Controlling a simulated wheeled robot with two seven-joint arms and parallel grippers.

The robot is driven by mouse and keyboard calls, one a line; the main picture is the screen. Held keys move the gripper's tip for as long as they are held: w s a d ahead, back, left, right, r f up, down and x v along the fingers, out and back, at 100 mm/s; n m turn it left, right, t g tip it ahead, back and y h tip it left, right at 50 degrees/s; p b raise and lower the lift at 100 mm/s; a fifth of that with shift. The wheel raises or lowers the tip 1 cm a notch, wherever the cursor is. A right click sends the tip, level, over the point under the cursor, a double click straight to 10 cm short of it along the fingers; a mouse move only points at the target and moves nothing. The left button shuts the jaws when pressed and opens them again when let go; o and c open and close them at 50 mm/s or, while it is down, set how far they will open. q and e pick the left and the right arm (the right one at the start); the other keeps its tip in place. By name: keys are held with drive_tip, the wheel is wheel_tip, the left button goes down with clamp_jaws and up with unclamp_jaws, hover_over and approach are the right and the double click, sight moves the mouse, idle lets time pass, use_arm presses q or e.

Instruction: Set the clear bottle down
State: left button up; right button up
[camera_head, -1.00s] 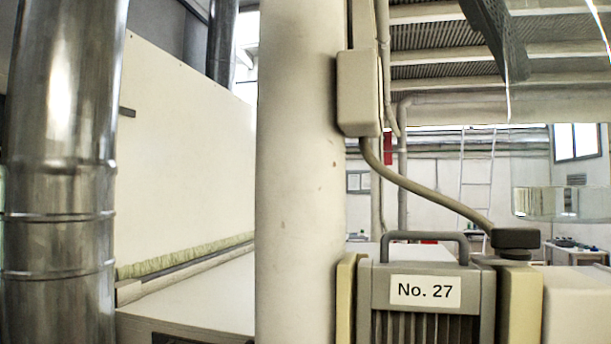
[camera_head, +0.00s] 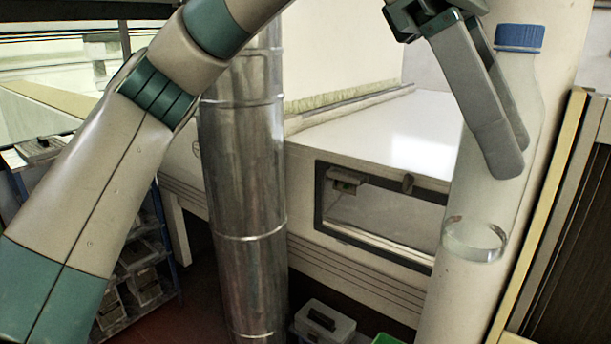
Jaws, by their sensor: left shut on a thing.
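The clear bottle (camera_head: 475,205) has a blue cap (camera_head: 520,37) and hangs upright, slightly tilted, at the upper right of the head view. My left arm reaches in from the left across the top. My left gripper (camera_head: 508,160) is shut on the bottle, its grey fingers across the upper body below the cap. The bottle's clear base shows in front of a pale column. No surface shows touching the bottle's base. My right gripper is not in the picture.
A shiny metal duct (camera_head: 245,210) stands in the middle. Behind it is a white machine with a flat top (camera_head: 370,130) and a framed window (camera_head: 375,215). A pale column (camera_head: 450,310) and a dark ribbed unit (camera_head: 575,260) are at right. A grey case (camera_head: 324,322) sits low, a shelf rack at left.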

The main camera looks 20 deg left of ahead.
use_arm(q)
drive_tip(key=w+a+f+m+g+y+b, duration=0.1)
drive_tip(key=w+a+f+m, duration=0.3)
drive_tip(key=f, duration=1.3)
drive_tip(key=w+a+f+m+g+y+b, duration=0.2)
drive_tip(key=a+f, duration=0.9)
drive_tip(key=f, duration=0.6)
drive_tip(key=w+a+f+m+g+y+b, duration=0.1)
drive_tip(key=w+a+f+m+y+b, duration=0.2)
drive_tip(key=f, duration=1.4)
drive_tip(key=w+a+m+b, duration=0.2)
drive_tip(key=w+a+m, duration=0.2)
drive_tip(key=a+m, duration=0.1)
drive_tip(key=shift+w+a+m+g, duration=0.15)
drive_tip(key=shift+a+m+g, duration=0.05)
drive_tip(key=shift+m+g, duration=0.1)
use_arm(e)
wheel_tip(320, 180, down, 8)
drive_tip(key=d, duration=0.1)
use_arm(q)
drive_tip(key=shift+f, duration=0.1)
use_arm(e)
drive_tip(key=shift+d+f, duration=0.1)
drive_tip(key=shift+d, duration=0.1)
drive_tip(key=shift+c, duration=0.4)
